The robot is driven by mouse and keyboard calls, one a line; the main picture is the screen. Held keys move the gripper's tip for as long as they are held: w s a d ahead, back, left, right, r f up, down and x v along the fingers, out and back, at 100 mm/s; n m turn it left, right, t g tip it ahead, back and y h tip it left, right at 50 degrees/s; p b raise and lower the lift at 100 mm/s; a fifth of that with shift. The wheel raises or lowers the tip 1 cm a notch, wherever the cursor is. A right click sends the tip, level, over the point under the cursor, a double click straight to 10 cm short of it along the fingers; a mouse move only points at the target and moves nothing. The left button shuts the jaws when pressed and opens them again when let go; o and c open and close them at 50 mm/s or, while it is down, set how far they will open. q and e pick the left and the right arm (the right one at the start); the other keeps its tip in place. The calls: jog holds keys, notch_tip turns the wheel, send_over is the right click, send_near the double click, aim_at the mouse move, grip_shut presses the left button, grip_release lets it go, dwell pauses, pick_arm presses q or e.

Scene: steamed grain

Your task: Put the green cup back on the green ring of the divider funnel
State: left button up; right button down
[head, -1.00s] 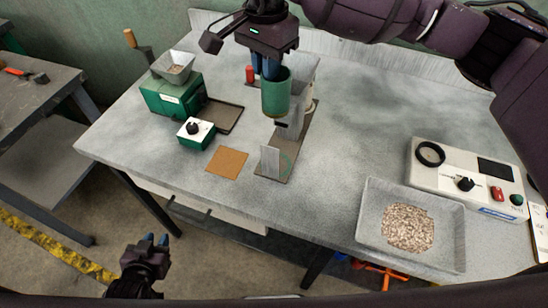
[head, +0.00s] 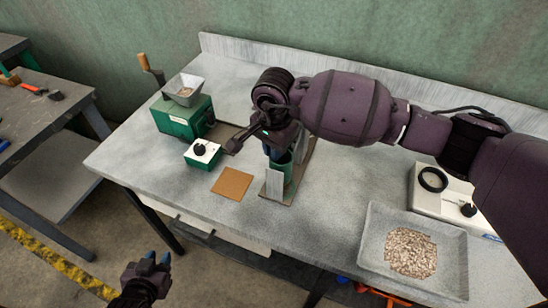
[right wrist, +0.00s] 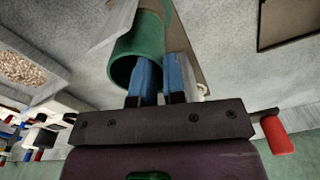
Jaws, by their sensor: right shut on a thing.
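The green cup (head: 289,172) is low over the front end of the divider's base, behind a pale upright plate (head: 274,184). My right gripper (head: 277,152) is above the cup and shut on its wall. In the right wrist view the cup (right wrist: 138,48) is beside the blue fingers (right wrist: 160,80), with one finger inside its rim. The green ring is hidden; I cannot tell whether the cup touches it. My arm covers most of the divider funnel. My left gripper (head: 157,258) is open and empty in front of the table, over the floor.
A green grinder (head: 185,118) and a small green box with a black knob (head: 203,153) stand left. A brown square pad (head: 232,183) lies nearby. A grey grain tray (head: 375,238) and a white device (head: 425,204) are right. The table between is clear.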

notch_tip(320, 180, down, 4)
jog(key=shift+r, duration=0.1)
jog(key=shift+f, duration=0.2)
jog(key=c, duration=1.2)
grip_release()
jog(key=shift+r, duration=0.1)
jog(key=shift+r, duration=0.2)
jog(key=shift+r+b, duration=0.6)
jog(key=shift+r, duration=5.3)
